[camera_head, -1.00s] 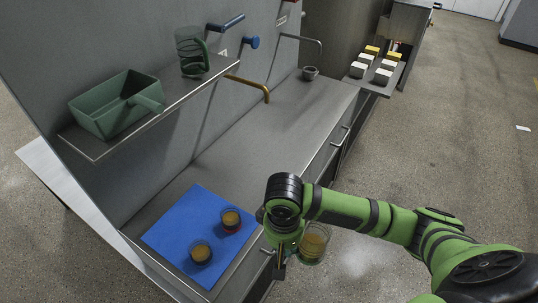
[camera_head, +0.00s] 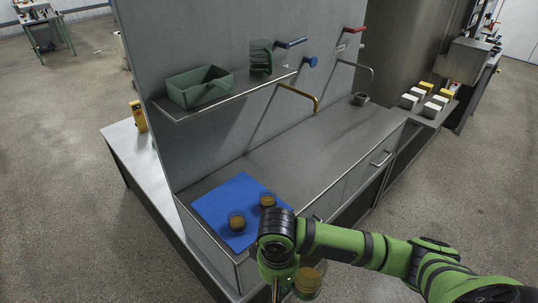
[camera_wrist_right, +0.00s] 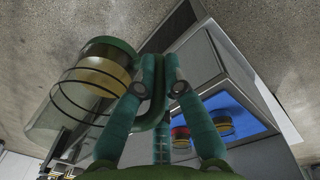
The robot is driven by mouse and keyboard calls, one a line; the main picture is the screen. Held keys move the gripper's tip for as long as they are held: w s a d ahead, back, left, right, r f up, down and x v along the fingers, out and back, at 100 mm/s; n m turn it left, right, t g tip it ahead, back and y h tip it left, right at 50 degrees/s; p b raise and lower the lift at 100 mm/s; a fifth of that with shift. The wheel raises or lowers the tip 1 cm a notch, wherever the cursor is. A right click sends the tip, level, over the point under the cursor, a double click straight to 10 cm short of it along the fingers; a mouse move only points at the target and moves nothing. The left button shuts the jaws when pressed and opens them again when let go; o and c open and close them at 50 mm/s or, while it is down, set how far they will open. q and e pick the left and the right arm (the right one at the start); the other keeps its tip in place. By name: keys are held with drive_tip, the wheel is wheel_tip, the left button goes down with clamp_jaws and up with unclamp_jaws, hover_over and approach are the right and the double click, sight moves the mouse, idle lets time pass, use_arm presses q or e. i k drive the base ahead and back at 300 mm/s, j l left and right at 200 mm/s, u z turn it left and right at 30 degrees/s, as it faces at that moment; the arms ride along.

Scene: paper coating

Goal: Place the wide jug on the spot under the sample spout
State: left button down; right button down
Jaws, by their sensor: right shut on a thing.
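My right gripper (camera_head: 276,283) is shut on the handle of a clear jug (camera_head: 310,282) with brown liquid in it, in front of the counter's near edge. In the right wrist view the jug (camera_wrist_right: 85,90) has a green rim and dark bands, and the gripper's fingers (camera_wrist_right: 160,100) close around its green handle. It looks like the wide jug. A brass spout (camera_head: 300,94) and a steel spout (camera_head: 358,67) come out of the back panel above the counter. I cannot tell which is the sample spout. No marked spot is visible under them. My left gripper is out of view.
A blue mat (camera_head: 212,205) bears two small jars (camera_head: 237,221) (camera_head: 267,200). A small grey cup (camera_head: 360,99) stands below the steel spout. The shelf (camera_head: 232,96) holds a green box (camera_head: 200,88) and a taller clear vessel (camera_head: 261,57). The middle of the counter (camera_head: 310,140) is clear.

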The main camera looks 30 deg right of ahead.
sight(314, 152)
drive_tip(key=u, duration=0.4)
drive_tip(key=l+u, duration=0.1)
drive_tip(key=u, duration=0.3)
drive_tip(key=l+u, duration=0.1)
drive_tip(key=u, duration=0.7)
drive_tip(key=k+l, duration=0.2)
drive_tip(key=l, duration=0.25)
drive_tip(key=k+l, duration=0.15)
drive_tip(key=l, duration=0.3)
drive_tip(key=k+l, duration=0.2)
drive_tip(key=l, duration=0.25)
drive_tip(key=k+l, duration=0.15)
drive_tip(key=l, duration=0.3)
drive_tip(key=k+l, duration=0.2)
drive_tip(key=l, duration=0.3)
drive_tip(key=k+l+u, duration=0.1)
drive_tip(key=l, duration=0.35)
drive_tip(key=k+l, duration=0.25)
drive_tip(key=l, duration=0.2)
drive_tip(key=k+l, duration=0.2)
drive_tip(key=l, duration=0.2)
drive_tip(key=i+l, duration=0.1)
drive_tip(key=l, duration=0.25)
drive_tip(key=i+l, duration=0.15)
drive_tip(key=l, duration=0.15)
